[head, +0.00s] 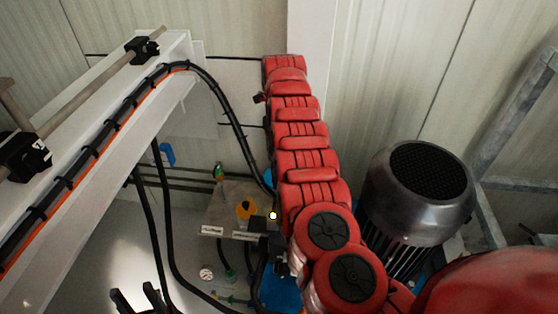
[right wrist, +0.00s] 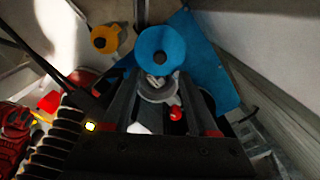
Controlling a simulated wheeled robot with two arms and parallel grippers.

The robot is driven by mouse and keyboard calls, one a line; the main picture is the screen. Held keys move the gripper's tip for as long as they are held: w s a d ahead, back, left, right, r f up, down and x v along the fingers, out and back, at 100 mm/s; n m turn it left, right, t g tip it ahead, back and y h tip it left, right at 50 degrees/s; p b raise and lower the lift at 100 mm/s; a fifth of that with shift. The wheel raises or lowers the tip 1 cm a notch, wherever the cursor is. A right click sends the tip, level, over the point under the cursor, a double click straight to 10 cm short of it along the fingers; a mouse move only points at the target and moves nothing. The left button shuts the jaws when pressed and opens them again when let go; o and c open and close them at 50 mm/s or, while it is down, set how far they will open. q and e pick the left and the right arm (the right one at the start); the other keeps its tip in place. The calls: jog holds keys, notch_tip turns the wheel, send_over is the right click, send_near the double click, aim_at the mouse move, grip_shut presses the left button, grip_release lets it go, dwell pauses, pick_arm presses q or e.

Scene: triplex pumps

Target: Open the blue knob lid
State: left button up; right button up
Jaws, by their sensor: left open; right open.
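The blue knob lid (right wrist: 161,48) is a round blue disc with a dark centre, at the top middle of the right wrist view. My right gripper (right wrist: 163,82) is open, its two dark fingers reaching toward the lid from below in the picture. A grey round part with a small red piece shows between the fingers. I cannot tell whether a finger touches the lid. In the head view the lid and right gripper are not clearly visible. My left gripper (head: 141,298) is open and empty at the bottom left of the head view, away from the lid.
An orange funnel-like part with a dark centre (right wrist: 103,39) lies left of the lid; it also shows in the head view (head: 246,209). A blue panel (right wrist: 208,72) is beside the lid. A black finned motor (head: 418,190) stands at the right. Black cables (head: 160,225) hang at the left.

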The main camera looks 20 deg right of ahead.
notch_tip(320, 180, up, 10)
jog(key=p, duration=0.2)
dwell(0.3)
